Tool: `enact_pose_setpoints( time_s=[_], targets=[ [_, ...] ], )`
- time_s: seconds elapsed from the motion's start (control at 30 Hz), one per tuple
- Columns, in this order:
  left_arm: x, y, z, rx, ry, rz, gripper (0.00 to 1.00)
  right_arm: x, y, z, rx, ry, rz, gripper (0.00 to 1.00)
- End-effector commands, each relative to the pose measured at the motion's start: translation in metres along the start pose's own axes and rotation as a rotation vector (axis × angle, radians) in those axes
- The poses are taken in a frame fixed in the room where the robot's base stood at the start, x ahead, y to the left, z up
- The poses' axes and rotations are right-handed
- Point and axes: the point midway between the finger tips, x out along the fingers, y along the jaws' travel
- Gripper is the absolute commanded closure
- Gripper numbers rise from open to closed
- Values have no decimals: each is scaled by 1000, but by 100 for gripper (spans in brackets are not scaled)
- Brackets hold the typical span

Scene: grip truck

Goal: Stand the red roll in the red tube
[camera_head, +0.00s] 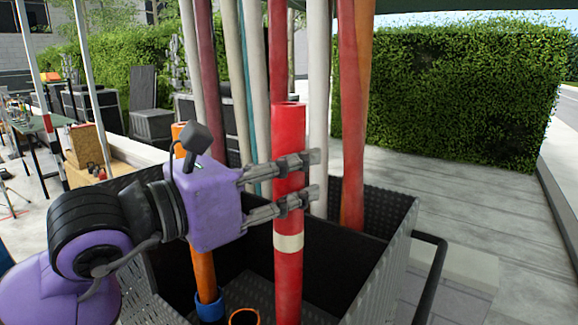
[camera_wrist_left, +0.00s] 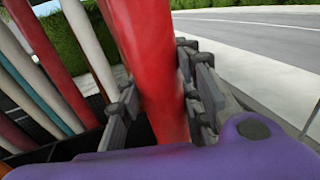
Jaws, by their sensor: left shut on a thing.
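The red roll (camera_head: 288,273) stands upright, or nearly so, in the head view, with a cream band around its lower part. Its bottom end is cut off by the lower picture edge. My left gripper (camera_head: 314,176) reaches in from the left and is shut on the roll's upper part, above the band. In the left wrist view the red roll (camera_wrist_left: 153,65) runs between the two fingers of my left gripper (camera_wrist_left: 160,112). I cannot pick out the red tube; the roll's foot and the bin floor below it are out of view. My right gripper is not in view.
A black bin (camera_head: 382,262) surrounds the roll's lower part. An orange roll (camera_head: 204,273) stands in a blue tube (camera_head: 210,307) to the left, with an orange-rimmed tube (camera_head: 244,317) beside it. Several tall rolls stand close behind. A hedge (camera_head: 450,95) is further back.

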Motion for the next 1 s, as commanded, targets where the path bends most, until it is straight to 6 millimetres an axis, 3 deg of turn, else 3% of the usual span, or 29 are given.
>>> enact_pose_setpoints(
  time_s=[1.0],
  targets=[
    [0, 0, -46, 1, -2, 0, 100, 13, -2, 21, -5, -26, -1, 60]
  ],
)
